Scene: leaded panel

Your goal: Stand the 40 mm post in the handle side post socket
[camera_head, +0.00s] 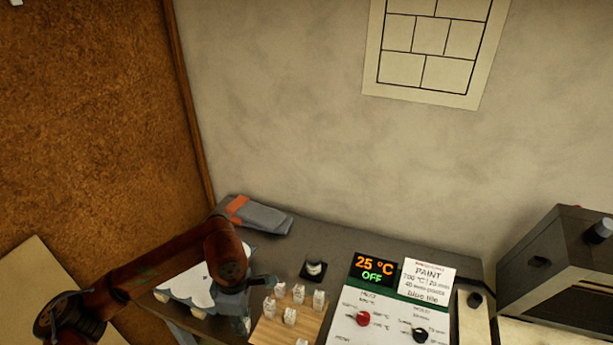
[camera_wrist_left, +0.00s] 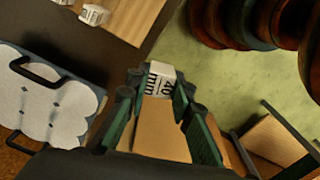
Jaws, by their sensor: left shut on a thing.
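My left gripper (camera_wrist_left: 160,88) is shut on the 40 mm post (camera_wrist_left: 161,76), a pale block whose "40 mm" marking faces the left wrist camera. In the head view my left gripper (camera_head: 241,324) hangs down between a tray and a wooden board; the post cannot be made out there. The tray (camera_wrist_left: 62,53), grey with a white wavy-edged sheet and a dark handle (camera_wrist_left: 33,73), lies left of the gripper in the wrist view, apart from it. It also shows in the head view, partly behind my arm. I cannot make out the post socket. My right gripper is not in view.
Several white posts (camera_head: 290,315) stand on the wooden board (camera_head: 262,331). A small dark pot (camera_head: 313,269) stands behind them. Grey and orange gloves (camera_head: 262,217) lie at the back. The control panel (camera_head: 345,329) and a kiln (camera_head: 545,262) are at right.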

